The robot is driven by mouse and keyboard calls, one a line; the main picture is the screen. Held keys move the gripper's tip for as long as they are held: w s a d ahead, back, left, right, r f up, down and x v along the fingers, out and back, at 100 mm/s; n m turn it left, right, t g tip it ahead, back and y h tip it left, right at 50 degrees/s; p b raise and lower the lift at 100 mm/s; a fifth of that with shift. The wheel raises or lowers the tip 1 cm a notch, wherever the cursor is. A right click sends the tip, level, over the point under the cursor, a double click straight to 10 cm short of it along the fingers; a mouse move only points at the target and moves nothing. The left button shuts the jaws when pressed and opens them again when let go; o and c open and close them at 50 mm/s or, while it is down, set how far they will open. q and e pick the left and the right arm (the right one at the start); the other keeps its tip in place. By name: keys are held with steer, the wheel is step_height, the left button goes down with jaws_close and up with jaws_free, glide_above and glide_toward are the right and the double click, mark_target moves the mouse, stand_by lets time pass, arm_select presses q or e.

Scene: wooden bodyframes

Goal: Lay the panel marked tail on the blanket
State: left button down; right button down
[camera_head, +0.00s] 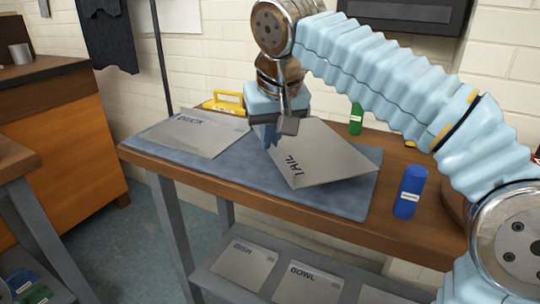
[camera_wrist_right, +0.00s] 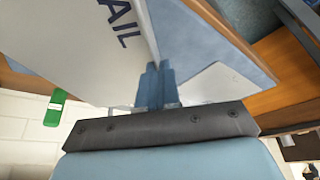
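The grey panel marked TAIL (camera_head: 322,158) is tilted above the right part of the blue blanket (camera_head: 222,176) on the bench. Its lettering is near its front edge. My right gripper (camera_head: 272,136) is shut on the panel's left edge. In the right wrist view, the fingers (camera_wrist_right: 156,86) pinch that edge, and the panel (camera_wrist_right: 85,40) fills the upper left. Whether any panel edge touches the blanket I cannot tell. A second grey panel, lettered like DECK (camera_head: 190,138), lies on the left of the blanket. My left gripper is out of view.
A blue can (camera_head: 409,192) stands at the bench's right, and a green can (camera_head: 356,119) stands behind the panel. A yellow-handled case (camera_head: 226,101) is at the back. More panels, one marked BOWL (camera_head: 308,284), lie on the lower shelf.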

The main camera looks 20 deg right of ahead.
mark_target(270, 153)
steer(key=x, duration=0.1)
steer(key=b+x, duration=0.1)
steer(key=x, duration=0.1)
steer(key=shift+d+f, duration=0.25)
steer(key=shift+f, duration=0.55)
steer(key=shift+f, duration=0.15)
steer(key=c, duration=1.4)
jaws_free()
steer(key=shift+o, duration=0.2)
steer(key=shift+a, duration=0.1)
